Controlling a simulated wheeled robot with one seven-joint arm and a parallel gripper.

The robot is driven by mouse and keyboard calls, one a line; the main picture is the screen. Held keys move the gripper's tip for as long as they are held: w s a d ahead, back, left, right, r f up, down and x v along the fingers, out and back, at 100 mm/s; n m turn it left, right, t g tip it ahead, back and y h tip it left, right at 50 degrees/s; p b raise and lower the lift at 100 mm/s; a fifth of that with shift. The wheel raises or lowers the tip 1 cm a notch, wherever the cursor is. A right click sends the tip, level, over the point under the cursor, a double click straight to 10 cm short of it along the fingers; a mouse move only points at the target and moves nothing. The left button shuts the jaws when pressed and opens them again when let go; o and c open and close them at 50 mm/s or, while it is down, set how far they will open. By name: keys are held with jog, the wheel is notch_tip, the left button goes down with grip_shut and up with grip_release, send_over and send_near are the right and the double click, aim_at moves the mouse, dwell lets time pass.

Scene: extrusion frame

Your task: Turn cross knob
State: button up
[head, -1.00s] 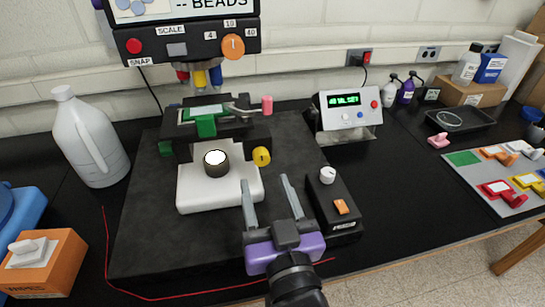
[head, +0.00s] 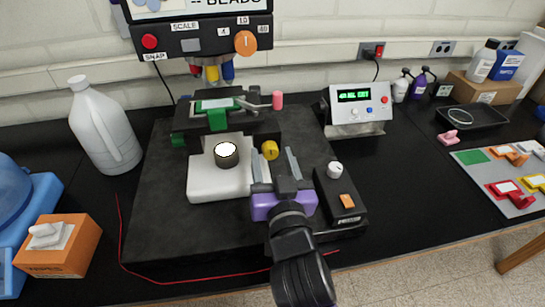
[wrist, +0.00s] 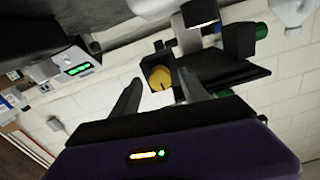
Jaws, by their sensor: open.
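A yellow knob (head: 270,150) sits on the right side of the black microscope stage (head: 187,121); it also shows in the wrist view (wrist: 159,79). Neither view clearly shows a cross shape on it. My purple gripper (head: 273,154) is open and empty. In the head view its fingertips lie near the yellow knob, one to each side in the picture. In the wrist view (wrist: 160,77) the knob shows beyond and between the fingertips, with no contact that I can see.
A white base with a lit lamp (head: 227,152) stands left of my gripper. A black control box (head: 345,203) with a white knob and orange switch is close at right. A display box (head: 357,108) stands behind. A white jug (head: 104,130) is at left.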

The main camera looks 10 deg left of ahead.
grip_shut()
jog(key=shift+n, duration=0.4)
jog(key=n+p, duration=0.1)
jog(key=n, duration=0.3)
jog(key=shift+r+p, duration=0.1)
jog(key=shift+p, duration=0.3)
jog(key=shift+n+p, duration=0.65)
jog(key=shift+n, duration=1.15)
